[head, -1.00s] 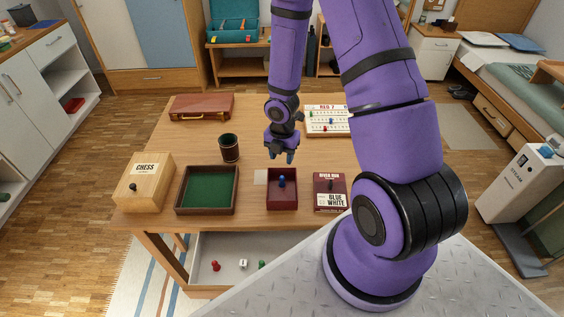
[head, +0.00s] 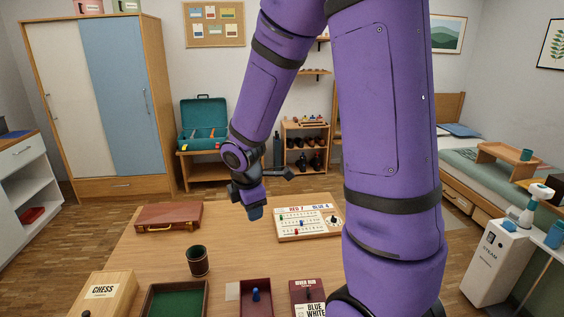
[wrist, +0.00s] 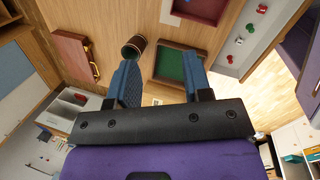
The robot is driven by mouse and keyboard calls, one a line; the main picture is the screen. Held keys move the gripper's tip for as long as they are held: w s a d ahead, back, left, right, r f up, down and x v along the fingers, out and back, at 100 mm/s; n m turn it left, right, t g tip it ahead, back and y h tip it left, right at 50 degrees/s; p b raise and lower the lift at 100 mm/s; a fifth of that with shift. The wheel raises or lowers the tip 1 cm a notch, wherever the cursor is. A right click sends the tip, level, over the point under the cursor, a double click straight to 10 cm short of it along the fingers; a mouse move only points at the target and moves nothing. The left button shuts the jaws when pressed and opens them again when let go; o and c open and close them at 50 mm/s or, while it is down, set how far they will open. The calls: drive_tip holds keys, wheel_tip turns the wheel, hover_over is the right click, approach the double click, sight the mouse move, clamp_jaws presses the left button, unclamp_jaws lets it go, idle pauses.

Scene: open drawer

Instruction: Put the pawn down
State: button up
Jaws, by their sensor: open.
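A blue pawn (head: 255,294) stands upright in the small maroon tray (head: 268,284) near the front of the table in the head view. My gripper (head: 256,212) hangs above the back part of the table, between the dark cup and the white game board, well apart from the pawn. In the wrist view my gripper (wrist: 160,72) has its two blue fingers spread with nothing between them. Part of the maroon tray shows at that view's top edge; the blue pawn cannot be made out there.
A green-lined tray (head: 150,300), a dark cup (head: 198,262), a brown case (head: 168,217), a chess box (head: 104,295), a Blue White box (head: 309,297) and a game board (head: 309,224) stand on the table. The wrist view shows the open drawer (wrist: 257,22) with small pieces. The table's middle is clear.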

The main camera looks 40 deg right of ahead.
drive_tip(key=s+a+r+m+t+y, duration=0.1)
drive_tip(key=s+a+r+m, duration=0.2)
drive_tip(key=s+r+m, duration=0.4)
drive_tip(key=s+a+r+m+t+y, duration=0.1)
drive_tip(key=s+a+r+m+t, duration=0.1)
drive_tip(key=s+a+r+m, duration=0.2)
drive_tip(key=s+r+m, duration=0.3)
drive_tip(key=s+r, duration=0.5)
drive_tip(key=r, duration=0.2)
drive_tip(key=shift+m, duration=0.4)
